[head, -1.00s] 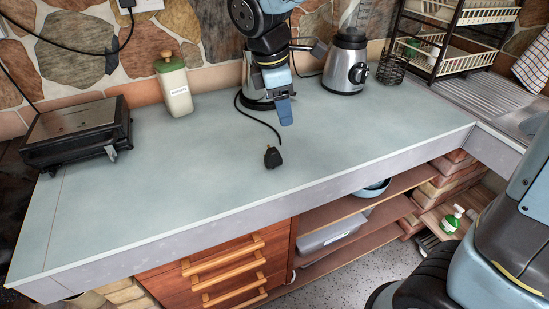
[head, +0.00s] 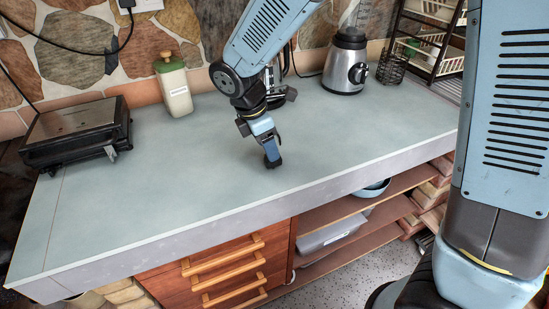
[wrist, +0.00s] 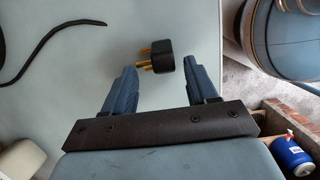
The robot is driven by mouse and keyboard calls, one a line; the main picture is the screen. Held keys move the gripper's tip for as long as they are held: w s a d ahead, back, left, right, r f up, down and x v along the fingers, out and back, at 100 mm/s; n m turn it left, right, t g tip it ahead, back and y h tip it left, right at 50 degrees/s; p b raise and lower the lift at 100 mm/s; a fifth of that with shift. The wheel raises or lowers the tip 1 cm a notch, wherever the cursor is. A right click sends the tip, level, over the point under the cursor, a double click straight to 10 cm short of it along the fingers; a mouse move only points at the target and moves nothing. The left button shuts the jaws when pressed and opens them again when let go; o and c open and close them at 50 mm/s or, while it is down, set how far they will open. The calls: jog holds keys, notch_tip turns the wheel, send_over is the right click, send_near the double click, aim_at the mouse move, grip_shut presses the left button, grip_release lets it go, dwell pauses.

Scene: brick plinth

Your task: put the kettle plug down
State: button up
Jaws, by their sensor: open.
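The black kettle plug (wrist: 163,54) lies on the grey-green worktop (head: 150,190), with its brass pins pointing left in the wrist view. My gripper (wrist: 160,66) is open, its two blue fingers set apart. The plug shows between and just beyond the fingertips, closer to the right one; I cannot tell whether they touch. In the head view my gripper (head: 271,160) is low over the worktop near its front edge, and mostly covers the plug. A black cord (wrist: 45,38) curves on the worktop at the left of the wrist view. My arm hides the kettle.
A scale-like appliance (head: 77,130) stands at the left and a cream canister (head: 174,88) at the back. A blender (head: 346,65) and a wire holder (head: 392,65) stand at the back right. The worktop left of my gripper is clear. Drawers (head: 225,268) are below.

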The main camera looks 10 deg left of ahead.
jog(key=x, duration=0.2)
jog(key=d+x, duration=0.1)
jog(key=shift+w+f, duration=0.1)
jog(key=shift+f, duration=0.15)
jog(key=shift+x, duration=0.8)
grip_shut()
